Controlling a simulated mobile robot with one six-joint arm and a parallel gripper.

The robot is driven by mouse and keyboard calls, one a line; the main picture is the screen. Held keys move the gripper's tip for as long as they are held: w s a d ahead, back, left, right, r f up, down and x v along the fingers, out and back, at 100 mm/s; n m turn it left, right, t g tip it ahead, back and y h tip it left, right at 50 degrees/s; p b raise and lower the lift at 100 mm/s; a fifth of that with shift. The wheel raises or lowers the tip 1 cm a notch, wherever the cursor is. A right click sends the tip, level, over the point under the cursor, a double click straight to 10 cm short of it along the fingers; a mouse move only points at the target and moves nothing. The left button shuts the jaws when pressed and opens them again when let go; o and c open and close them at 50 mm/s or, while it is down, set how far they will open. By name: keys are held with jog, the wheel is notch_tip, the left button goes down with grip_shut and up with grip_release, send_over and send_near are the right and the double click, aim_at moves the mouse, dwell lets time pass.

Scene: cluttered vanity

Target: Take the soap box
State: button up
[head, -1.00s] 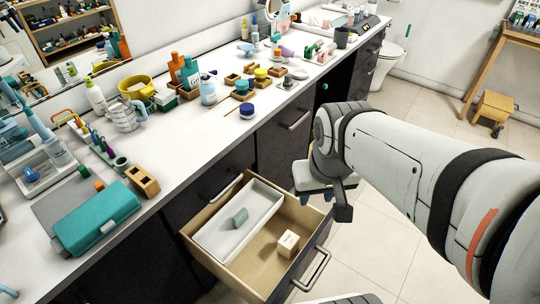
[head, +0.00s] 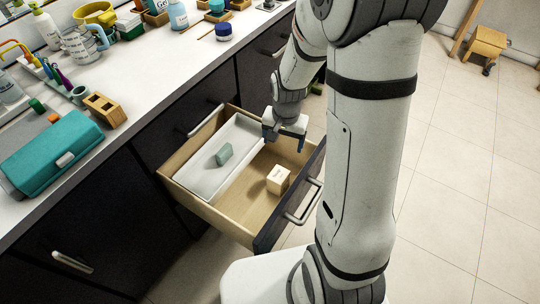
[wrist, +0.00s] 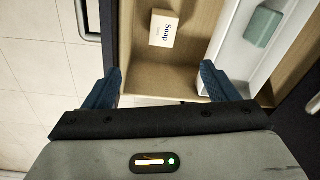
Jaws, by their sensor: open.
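The soap box (head: 278,180) is a small cream box lying on the wooden floor of the open drawer (head: 226,223), to the right of a white tray. In the wrist view the soap box (wrist: 164,29) shows dark "Soap" lettering and lies beyond the fingertips, near the top of the picture. My gripper (head: 285,140) is over the far end of the drawer, apart from the box. In the wrist view my gripper (wrist: 160,80) is open, with nothing between its two blue fingers.
A white tray (head: 190,180) fills the drawer's left side and holds a green block (head: 224,154). The drawer's front panel has a metal handle (head: 305,203). A teal case (head: 52,150) and several bottles stand on the white counter.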

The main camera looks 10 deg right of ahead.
aim_at(279, 175)
jog(key=f+m+b, duration=0.1)
jog(key=f, duration=0.5)
jog(key=w+f+m+b, duration=0.1)
jog(key=f+b, duration=0.1)
jog(key=f, duration=0.5)
jog(key=w+f+b, duration=0.1)
jog(key=f, duration=0.6)
jog(key=shift+w+a+m+g+b, duration=0.1)
jog(key=shift+m+g+b, duration=0.25)
jog(key=shift+m+g, duration=0.05)
jog(key=f+b, duration=0.1)
jog(key=f, duration=0.4)
jog(key=shift+w+f+b, duration=0.2)
jog(key=shift+b, duration=0.1)
jog(key=shift+c, duration=0.4)
jog(key=c, duration=1.1)
